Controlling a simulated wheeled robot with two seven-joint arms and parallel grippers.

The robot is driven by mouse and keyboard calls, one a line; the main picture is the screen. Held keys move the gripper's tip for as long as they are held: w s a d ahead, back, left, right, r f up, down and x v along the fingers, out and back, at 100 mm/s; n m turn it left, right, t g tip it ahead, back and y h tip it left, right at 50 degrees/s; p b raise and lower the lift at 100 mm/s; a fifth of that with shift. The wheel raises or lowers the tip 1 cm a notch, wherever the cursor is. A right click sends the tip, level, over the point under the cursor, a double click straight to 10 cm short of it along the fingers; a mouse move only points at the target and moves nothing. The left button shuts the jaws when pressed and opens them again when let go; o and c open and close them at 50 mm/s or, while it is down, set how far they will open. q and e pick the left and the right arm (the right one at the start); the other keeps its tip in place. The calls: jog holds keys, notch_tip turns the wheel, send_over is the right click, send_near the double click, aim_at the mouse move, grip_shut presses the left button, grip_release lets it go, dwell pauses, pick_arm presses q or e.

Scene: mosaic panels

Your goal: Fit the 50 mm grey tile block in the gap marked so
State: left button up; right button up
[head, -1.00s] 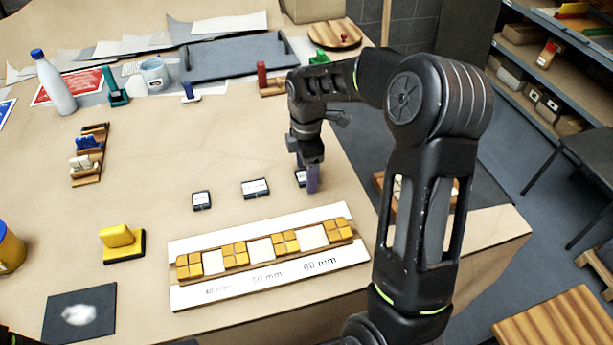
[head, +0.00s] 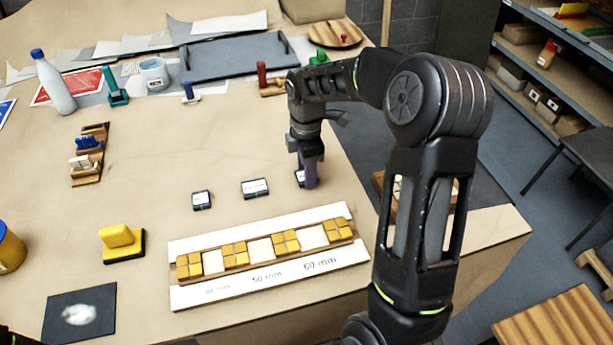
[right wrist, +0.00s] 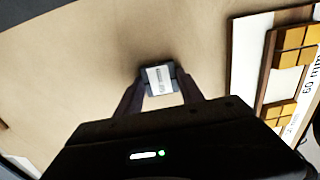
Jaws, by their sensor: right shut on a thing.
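My right gripper (head: 308,178) is down at the table behind the mosaic panel, shut on a dark grey tile block with a white label (right wrist: 160,80). Its fingers stand on either side of the block in the right wrist view; the label is too blurred to read. Two similar blocks, a smaller one (head: 202,200) and a wider one (head: 255,188), lie to its left. The panel (head: 190,297) has yellow tile groups and three pale gaps. The gap marked 50 mm (head: 261,249) is the middle one and is empty.
A yellow-handled block (head: 122,243) and a dark mat (head: 95,312) are left of the panel. A wooden rack (head: 88,180) stands farther left. A grey tray (head: 235,58), mug (head: 154,74) and bottle (head: 54,85) are at the back. The table between is mostly clear.

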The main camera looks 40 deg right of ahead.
pick_arm(q)
jog(key=shift+w+f+b, duration=0.1)
jog(key=shift+f+b, duration=0.4)
jog(key=shift+b, duration=0.05)
pick_arm(e)
notch_tip(320, 180, up, 10)
pick_arm(q)
jog(key=shift+r, duration=0.1)
pick_arm(e)
jog(key=shift+r, duration=0.1)
dwell(0.5)
